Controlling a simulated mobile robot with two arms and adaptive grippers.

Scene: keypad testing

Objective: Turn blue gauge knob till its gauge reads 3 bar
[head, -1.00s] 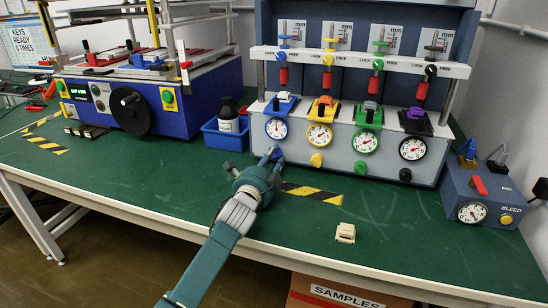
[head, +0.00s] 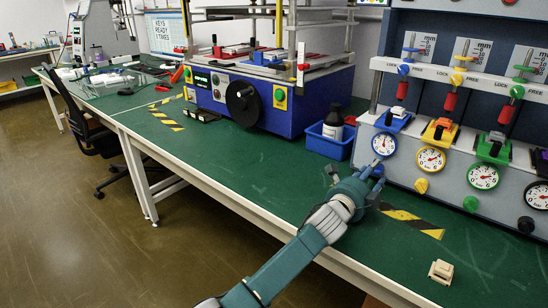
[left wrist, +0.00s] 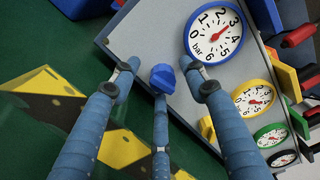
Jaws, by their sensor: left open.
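The blue gauge (head: 384,144) is the leftmost dial on the test panel. It shows large in the left wrist view (left wrist: 213,32), where its red needle points at or very near the 3. The blue knob (left wrist: 162,78) sits below that gauge on the panel face. My left gripper (left wrist: 162,84) is open, with its fingers spread around the knob; side gaps show, and I cannot tell whether the middle finger touches it. In the head view my left gripper (head: 354,180) is just in front of the panel and mostly hides the knob. My right gripper is not in view.
Yellow (head: 431,160), green (head: 484,177) and black gauges stand to the right, with a yellow knob (head: 421,186) close by. A blue bin (head: 330,143) with a bottle is left of the panel. A beige block (head: 440,271) lies near the table's front edge.

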